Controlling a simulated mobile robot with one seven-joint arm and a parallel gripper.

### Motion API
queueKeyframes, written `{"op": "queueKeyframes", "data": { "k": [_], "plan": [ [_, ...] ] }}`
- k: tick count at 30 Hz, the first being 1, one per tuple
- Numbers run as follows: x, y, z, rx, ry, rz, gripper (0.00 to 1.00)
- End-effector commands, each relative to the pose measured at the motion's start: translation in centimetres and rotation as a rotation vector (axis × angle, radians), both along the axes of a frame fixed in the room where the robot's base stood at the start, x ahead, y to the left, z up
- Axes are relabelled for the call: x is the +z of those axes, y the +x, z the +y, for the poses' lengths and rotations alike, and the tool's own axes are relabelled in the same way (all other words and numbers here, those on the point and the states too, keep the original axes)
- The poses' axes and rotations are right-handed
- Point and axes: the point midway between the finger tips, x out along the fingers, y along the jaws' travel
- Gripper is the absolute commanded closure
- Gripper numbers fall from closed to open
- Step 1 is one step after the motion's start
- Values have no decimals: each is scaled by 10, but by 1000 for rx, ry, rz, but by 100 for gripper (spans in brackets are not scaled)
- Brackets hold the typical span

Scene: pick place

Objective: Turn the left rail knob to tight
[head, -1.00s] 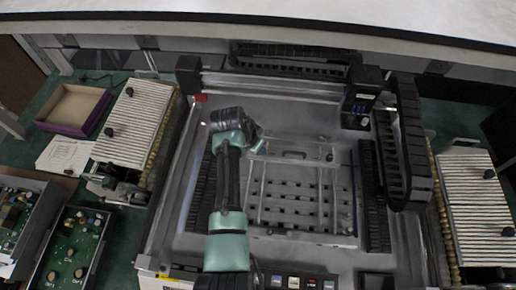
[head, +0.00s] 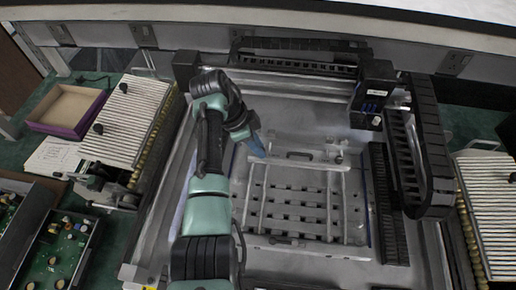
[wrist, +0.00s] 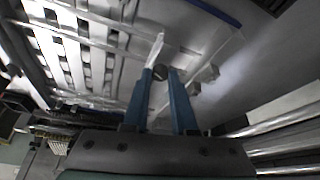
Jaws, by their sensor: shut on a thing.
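The left rail knob (wrist: 160,73) is a small dark round knob seen between my fingertips in the wrist view. My gripper (wrist: 161,75) has two blue fingers, one on either side of the knob, and is shut on it. In the head view my gripper (head: 259,148) points down at the left end of the pale rail (head: 310,163), at the back of the slotted plate. There the fingers and wrist hide the knob. How far the knob is turned cannot be told.
The slotted board support (head: 295,212) lies inside the machine bed. A dark gantry head (head: 372,98) and cable chain (head: 428,150) stand at the right. A ribbed feeder bank (head: 130,125) and purple-edged box (head: 67,108) lie at the left. The plate's front is clear.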

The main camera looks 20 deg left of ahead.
Motion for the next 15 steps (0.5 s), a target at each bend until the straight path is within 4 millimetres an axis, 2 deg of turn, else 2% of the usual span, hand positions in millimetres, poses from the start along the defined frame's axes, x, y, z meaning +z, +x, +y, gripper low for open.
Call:
{"op": "queueKeyframes", "data": {
  "k": [15],
  "plan": [
    [-1,-1,1,-37,1,3,100]
  ]
}}
